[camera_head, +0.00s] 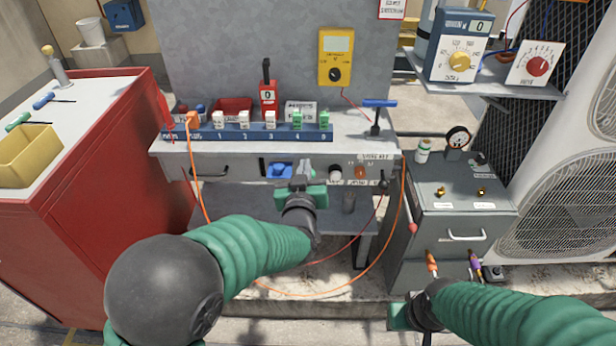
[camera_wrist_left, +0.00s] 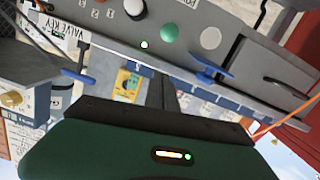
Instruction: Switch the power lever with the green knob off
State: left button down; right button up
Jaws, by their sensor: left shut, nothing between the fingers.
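A round green knob (camera_wrist_left: 173,30) shows in the left wrist view on the grey front panel of the workbench, beside a white round part (camera_wrist_left: 208,38). In the head view I cannot pick the green knob out; my left gripper covers part of that panel. The knob's lever is not clear, so I cannot tell its position. My left gripper (camera_head: 299,183) is shut and empty in front of the panel; it also shows in the left wrist view (camera_wrist_left: 161,92). I cannot tell whether it touches anything. My right gripper (camera_head: 402,315) is low at the right, its fingers unclear.
A blue lever or handle (camera_head: 281,171), a white knob (camera_head: 335,172) and an orange knob (camera_head: 361,172) sit along the panel. A blue T-shaped key (camera_head: 380,103) stands above. A red cabinet (camera_head: 100,210) is left; a grey cabinet (camera_head: 460,225) is right. An orange cable (camera_head: 375,262) hangs in front.

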pick_arm(q)
jog(key=shift+w+f, duration=0.15)
jog(key=shift+w, duration=0.4)
jog(key=shift+w+f, duration=0.15)
jog(key=shift+w, duration=0.4)
jog(key=f, duration=0.1)
jog(key=f+b, duration=0.2)
jog(key=shift+w+d+f, duration=0.3)
jog(key=shift+d, duration=0.05)
jog(key=shift+f, duration=0.1)
